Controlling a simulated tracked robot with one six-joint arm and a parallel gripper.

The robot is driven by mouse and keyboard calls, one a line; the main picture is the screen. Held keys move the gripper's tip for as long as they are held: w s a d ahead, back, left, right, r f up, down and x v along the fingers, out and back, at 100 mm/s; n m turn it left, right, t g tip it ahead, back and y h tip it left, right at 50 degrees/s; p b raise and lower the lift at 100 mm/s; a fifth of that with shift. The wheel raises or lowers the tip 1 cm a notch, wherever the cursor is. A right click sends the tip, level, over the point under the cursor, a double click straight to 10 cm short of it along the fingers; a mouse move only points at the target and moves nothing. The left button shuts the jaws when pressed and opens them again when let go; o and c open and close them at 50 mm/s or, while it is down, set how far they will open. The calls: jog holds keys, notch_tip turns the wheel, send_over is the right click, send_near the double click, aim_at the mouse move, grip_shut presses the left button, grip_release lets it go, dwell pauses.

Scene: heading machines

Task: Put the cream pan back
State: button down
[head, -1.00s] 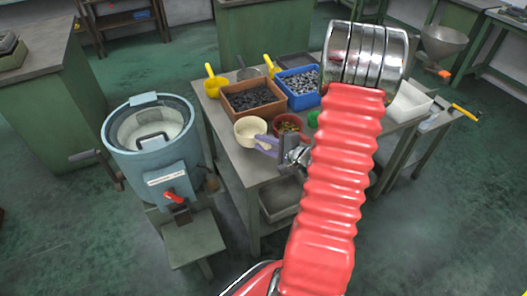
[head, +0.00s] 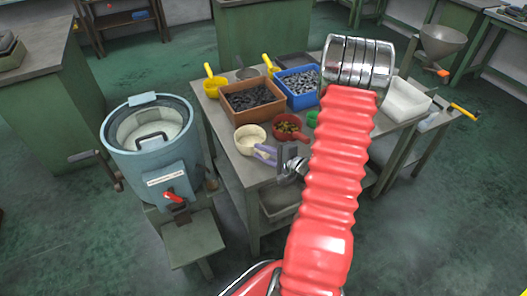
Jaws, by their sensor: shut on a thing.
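The cream pan (head: 249,139) is a small round pan at the near left part of the workbench (head: 236,165), left of the red pan. My gripper (head: 264,153), with lavender fingers, is at its right near side and shut on it, apparently at the handle, which the fingers mostly hide. The pan looks level and seems empty. I cannot tell whether its base touches the bench top.
A red pan (head: 289,128) with small parts stands close to the right. Behind are a brown bin (head: 254,99) of dark parts and a blue bin (head: 300,88). A white tray (head: 408,101) is at right. A blue-grey drum machine (head: 152,138) stands left of the bench.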

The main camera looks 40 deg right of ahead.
jog(key=c, duration=1.6)
grip_release()
jog(key=shift+v, duration=6.05)
jog(key=shift+w, duration=0.1)
